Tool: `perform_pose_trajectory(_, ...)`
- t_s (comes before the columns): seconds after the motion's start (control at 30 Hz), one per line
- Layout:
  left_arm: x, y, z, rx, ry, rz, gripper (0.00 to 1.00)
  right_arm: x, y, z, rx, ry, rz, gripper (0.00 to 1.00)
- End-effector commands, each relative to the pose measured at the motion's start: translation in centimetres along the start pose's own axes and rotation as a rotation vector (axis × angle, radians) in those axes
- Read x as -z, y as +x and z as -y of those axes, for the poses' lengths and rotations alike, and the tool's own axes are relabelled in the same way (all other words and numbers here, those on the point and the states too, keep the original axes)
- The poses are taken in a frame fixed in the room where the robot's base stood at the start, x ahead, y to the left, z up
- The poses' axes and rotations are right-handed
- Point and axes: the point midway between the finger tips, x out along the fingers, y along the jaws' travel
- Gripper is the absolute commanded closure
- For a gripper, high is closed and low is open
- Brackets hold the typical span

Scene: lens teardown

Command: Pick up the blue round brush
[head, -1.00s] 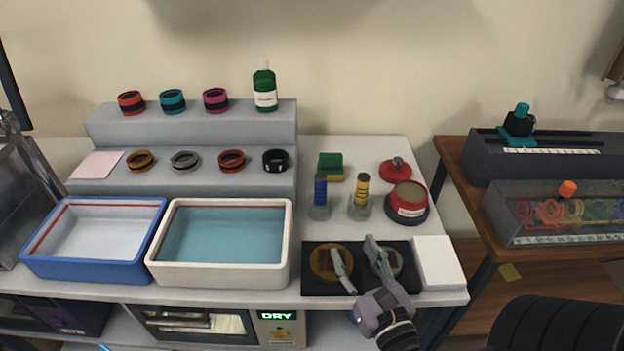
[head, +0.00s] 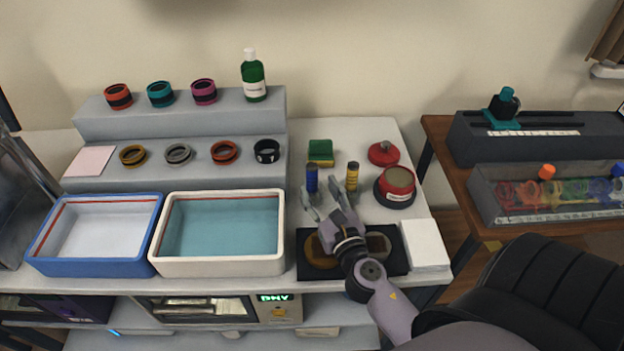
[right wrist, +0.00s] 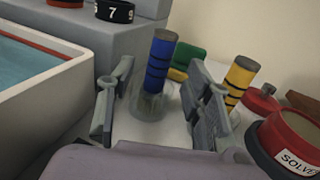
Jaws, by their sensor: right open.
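The blue round brush (head: 312,178) stands upright at the back of the bench, right of the white-rimmed basin. In the right wrist view the blue brush (right wrist: 158,62) has a grey top and dark bands, and its lower end sits in a clear holder (right wrist: 150,103). My right gripper (head: 328,197) is open and empty just in front of it. In the right wrist view the brush shows beyond and between the two fingers (right wrist: 160,105), with no contact visible. My left gripper is not in view.
A yellow brush (head: 352,176) stands close on the right, near the right finger. A red solvent pot (head: 398,183) is further right, and a green sponge (head: 320,152) is behind. The water basin (head: 283,235) is on the left. A black mat (head: 310,272) lies below my wrist.

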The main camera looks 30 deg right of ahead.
Motion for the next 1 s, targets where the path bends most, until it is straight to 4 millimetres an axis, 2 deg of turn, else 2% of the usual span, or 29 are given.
perform_pose_trajectory(0.17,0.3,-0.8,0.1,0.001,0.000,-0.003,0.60,-0.3,2.3,0.0,-0.001,0.000,0.003,0.54)
perform_pose_trajectory(0.3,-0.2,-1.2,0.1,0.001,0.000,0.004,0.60,-0.2,4.5,0.0,-0.001,0.001,0.002,0.54)
perform_pose_trajectory(0.4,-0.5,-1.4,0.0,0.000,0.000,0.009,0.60,-0.1,5.5,0.0,-0.001,0.000,0.001,0.54)
perform_pose_trajectory(0.67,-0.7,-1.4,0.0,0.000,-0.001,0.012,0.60,0.0,5.7,0.0,-0.001,0.000,0.000,0.54)
perform_pose_trajectory(1.0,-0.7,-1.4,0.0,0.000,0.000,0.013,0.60,0.0,5.7,0.0,-0.001,0.000,0.001,0.75)
